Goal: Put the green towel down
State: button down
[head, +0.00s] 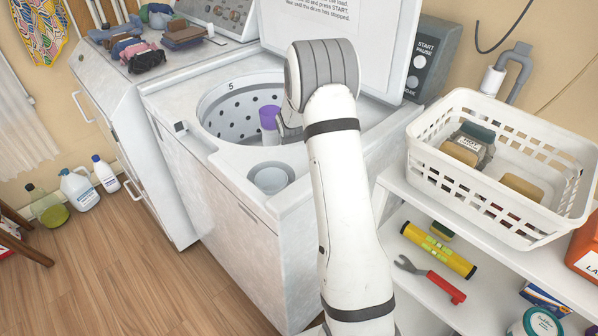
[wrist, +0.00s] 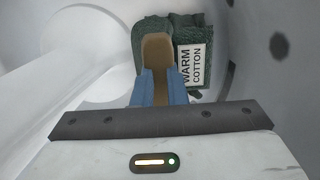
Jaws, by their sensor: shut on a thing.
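My gripper (wrist: 158,70) reaches down inside the washer drum (head: 217,110), whose perforated wall (wrist: 285,85) shows in the wrist view. The dark green towel (wrist: 147,30) lies at the gripper's end, with a white label reading "WARM COTTON" on its right part. The gripper is shut on the towel; its blue and brown end covers the towel's middle. I cannot tell whether the towel touches the drum floor. In the head view the towel and fingertips are hidden behind my arm and the washer's rim.
A purple-topped post (head: 268,117) stands in the drum beside my wrist. The raised lid (head: 345,35) is behind my arm. A white basket (head: 440,185) with folded items is at right, above a shelf holding tools. Folded cloths (head: 185,36) lie on the left machine.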

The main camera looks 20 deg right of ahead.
jog(key=c, duration=1.5)
grip_release()
jog(key=shift+f, duration=0.1)
jog(key=shift+o, duration=0.2)
notch_tip(320, 180, up, 13)
jog(key=a+p, duration=0.1)
jog(key=shift+s+a+p, duration=0.2)
jog(key=shift+s+p, duration=0.1)
jog(key=shift+p, duration=0.1)
